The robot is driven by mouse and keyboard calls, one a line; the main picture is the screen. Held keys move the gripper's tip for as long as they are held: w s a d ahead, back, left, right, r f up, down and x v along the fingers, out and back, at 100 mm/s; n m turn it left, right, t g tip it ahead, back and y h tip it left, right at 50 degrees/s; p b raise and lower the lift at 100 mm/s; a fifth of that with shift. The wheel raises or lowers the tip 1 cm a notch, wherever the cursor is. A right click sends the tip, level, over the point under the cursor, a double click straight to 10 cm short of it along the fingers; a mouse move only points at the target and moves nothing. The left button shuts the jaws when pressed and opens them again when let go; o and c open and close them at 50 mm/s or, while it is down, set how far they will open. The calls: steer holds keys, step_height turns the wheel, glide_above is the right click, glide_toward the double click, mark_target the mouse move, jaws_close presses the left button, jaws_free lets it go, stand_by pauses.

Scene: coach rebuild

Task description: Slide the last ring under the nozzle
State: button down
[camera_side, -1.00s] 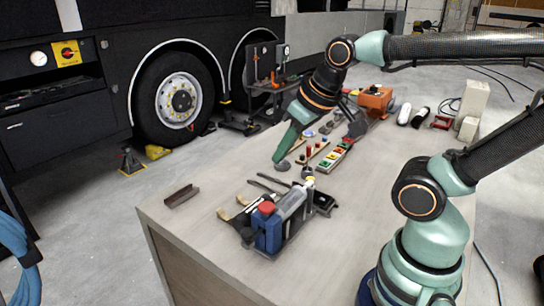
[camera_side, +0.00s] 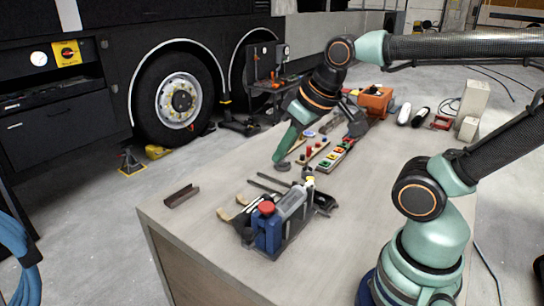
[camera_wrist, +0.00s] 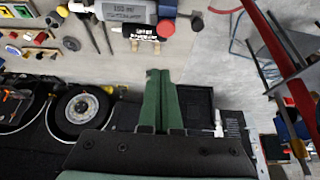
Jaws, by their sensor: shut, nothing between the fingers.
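My gripper (camera_side: 279,159) is shut and empty, its green fingers together and pointing down over the bench; it also shows in the wrist view (camera_wrist: 161,74). A dark round disc, perhaps a ring (camera_side: 283,166), lies on the bench by the fingertips in the side view. I cannot tell whether they touch. In the wrist view one dark disc (camera_wrist: 71,43) lies left of the fingers, apart from them. Another (camera_wrist: 53,20) lies close to the yellow tip (camera_wrist: 62,11), perhaps the nozzle, of a grey cylinder marked 150 ml (camera_wrist: 125,10). That cylinder lies on a blue holder (camera_side: 267,232) with a red knob.
Dark rods (camera_side: 268,184) lie between the discs and the holder. Coloured button strips (camera_side: 334,155) and an orange box (camera_side: 375,101) stand behind. A brown metal channel (camera_side: 181,196) lies near the left edge of the bench.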

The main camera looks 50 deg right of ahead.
steer(key=c, duration=1.5)
jaws_free()
steer(key=shift+c, duration=0.2)
steer(key=o, duration=1)
steer(key=shift+w+d+m, duration=0.25)
steer(key=shift+d+m, duration=0.05)
steer(key=shift+d, duration=0.05)
steer(key=shift+c, duration=0.2)
steer(key=m+g, duration=0.6)
steer(key=m, duration=1.1)
glide_above(310, 178)
step_height(310, 178, down, 10)
step_height(310, 178, down, 12)
steer(key=shift+r, duration=0.1)
steer(key=shift+c, duration=0.3)
jaws_close()
